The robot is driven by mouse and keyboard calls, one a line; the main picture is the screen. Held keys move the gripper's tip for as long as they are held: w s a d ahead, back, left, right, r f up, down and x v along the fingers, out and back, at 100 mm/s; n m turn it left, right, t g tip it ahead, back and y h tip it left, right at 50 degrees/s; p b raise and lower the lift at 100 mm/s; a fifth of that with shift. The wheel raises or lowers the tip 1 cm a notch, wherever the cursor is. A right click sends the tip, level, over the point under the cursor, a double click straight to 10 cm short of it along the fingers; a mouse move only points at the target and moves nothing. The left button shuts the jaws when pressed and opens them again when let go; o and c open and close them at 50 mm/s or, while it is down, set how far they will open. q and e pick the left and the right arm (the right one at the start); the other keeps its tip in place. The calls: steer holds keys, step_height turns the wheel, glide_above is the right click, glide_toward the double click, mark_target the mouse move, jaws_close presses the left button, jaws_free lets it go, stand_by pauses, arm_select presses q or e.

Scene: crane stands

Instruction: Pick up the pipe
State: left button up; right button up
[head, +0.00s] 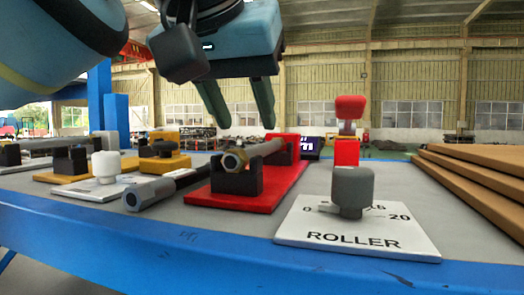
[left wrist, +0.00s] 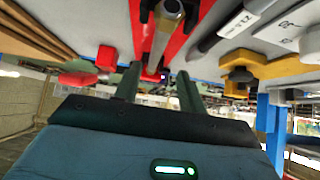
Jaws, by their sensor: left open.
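A metal pipe (head: 262,150) with a brass-coloured hex end lies across black and red supports on a red base plate (head: 280,188). In the left wrist view the pipe (left wrist: 161,38) runs between the lines of my fingers. My left gripper (head: 246,122) is open and empty above the pipe, fingers pointing down, apart from it. It also shows in the left wrist view (left wrist: 157,74). A darker grey bar with a hex end (head: 165,188) lies left of the red base. My right gripper is out of view.
A white ROLLER plate (head: 352,238) with a grey knob (head: 352,188) stands at front right, a red knob (head: 349,108) behind it. Brown boards (head: 475,178) are stacked at right. A yellow stand (head: 160,162) and white knob (head: 106,164) are at left. The table has a blue edge (head: 180,245).

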mark_target(262, 150)
arm_select(q)
steer(key=x, duration=0.5)
steer(key=shift+d, duration=0.35)
steer(key=shift+s, duration=0.1)
steer(key=shift+r, duration=0.1)
jaws_close()
